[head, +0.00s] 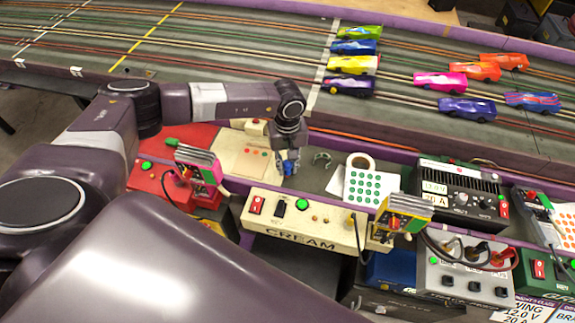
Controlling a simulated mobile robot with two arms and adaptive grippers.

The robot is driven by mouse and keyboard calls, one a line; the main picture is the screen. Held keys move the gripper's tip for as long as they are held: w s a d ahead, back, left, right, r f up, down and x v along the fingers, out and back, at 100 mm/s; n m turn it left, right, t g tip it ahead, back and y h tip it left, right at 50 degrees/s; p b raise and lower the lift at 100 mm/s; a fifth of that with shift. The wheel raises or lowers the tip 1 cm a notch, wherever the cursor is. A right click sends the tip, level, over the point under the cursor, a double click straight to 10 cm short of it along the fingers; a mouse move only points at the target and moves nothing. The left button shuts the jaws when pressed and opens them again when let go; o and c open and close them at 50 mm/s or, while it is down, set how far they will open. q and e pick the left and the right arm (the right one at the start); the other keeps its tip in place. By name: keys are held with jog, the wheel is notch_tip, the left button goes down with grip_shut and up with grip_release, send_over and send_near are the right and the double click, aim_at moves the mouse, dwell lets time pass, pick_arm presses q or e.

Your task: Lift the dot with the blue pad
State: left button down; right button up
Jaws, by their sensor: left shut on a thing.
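My left gripper (287,163) points down beside the cream panel with red dots (262,153). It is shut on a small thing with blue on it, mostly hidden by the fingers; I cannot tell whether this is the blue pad. A white sheet of green dots (370,187) lies to the right of the gripper, apart from it. Another white sheet with orange dots (566,222) is at the right edge. My right gripper is not in view.
A roll of tape (360,161) touches the green-dot sheet, near a small clip (322,159). The cream control box (300,218) stands in front, with a black power supply (455,190) to the right. Several toy cars stand on the slot track (230,50) behind.

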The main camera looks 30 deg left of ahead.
pick_arm(q)
jog(key=shift+f+b, duration=0.45)
jog(key=shift+b, duration=0.05)
dwell(1.5)
jog(key=shift+r, duration=0.15)
jog(key=shift+r+p, duration=2.1)
jog(key=shift+r, duration=1.3)
